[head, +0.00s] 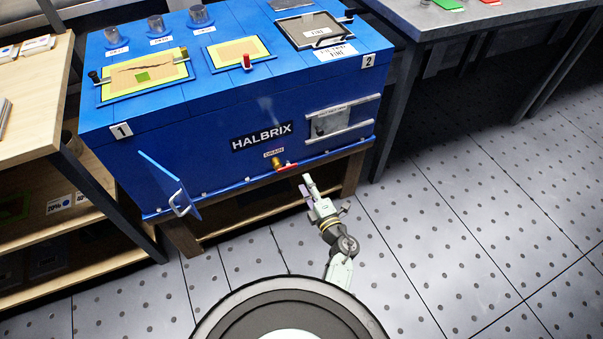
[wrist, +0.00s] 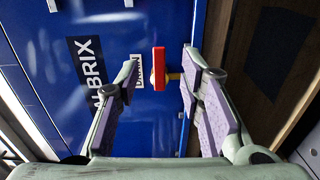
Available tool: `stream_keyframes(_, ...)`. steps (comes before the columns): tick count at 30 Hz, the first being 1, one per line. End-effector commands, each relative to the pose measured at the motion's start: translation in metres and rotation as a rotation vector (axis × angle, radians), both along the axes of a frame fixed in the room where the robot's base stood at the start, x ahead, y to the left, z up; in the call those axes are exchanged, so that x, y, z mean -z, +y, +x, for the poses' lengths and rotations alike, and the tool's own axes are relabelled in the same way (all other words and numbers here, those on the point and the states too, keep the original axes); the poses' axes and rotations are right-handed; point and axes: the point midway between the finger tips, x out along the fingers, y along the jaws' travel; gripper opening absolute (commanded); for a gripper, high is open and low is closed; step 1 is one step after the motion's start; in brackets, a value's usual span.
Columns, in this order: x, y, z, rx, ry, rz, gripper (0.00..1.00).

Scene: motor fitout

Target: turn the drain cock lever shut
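The drain cock is at the lower front edge of the blue Halbrix machine, under a small label. In the head view its brass body (head: 275,162) has a red lever (head: 288,167) reaching out to the right along the machine's front. My gripper (head: 307,181) is just below and right of the lever, pointing at the machine. In the wrist view my gripper (wrist: 159,72) is open, its fingers wide apart and empty. I cannot tell any contact.
A blue flap (head: 168,185) with a handle stands open at the machine's lower left. A panel between rails (head: 330,120) is right of the nameplate. A wooden shelf (head: 45,220) stands left and a grey table (head: 460,18) right. The floor (head: 430,230) at right is clear.

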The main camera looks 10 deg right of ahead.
Motion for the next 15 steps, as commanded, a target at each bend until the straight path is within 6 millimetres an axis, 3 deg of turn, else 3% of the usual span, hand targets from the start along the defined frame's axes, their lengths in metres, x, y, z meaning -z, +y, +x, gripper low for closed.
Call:
stream_keyframes(6,0.0,-0.007,-0.023,-0.001,0.0,-0.001,0.35)
stream_keyframes(15,0.0,-0.008,-0.026,-0.001,0.0,-0.001,0.35)
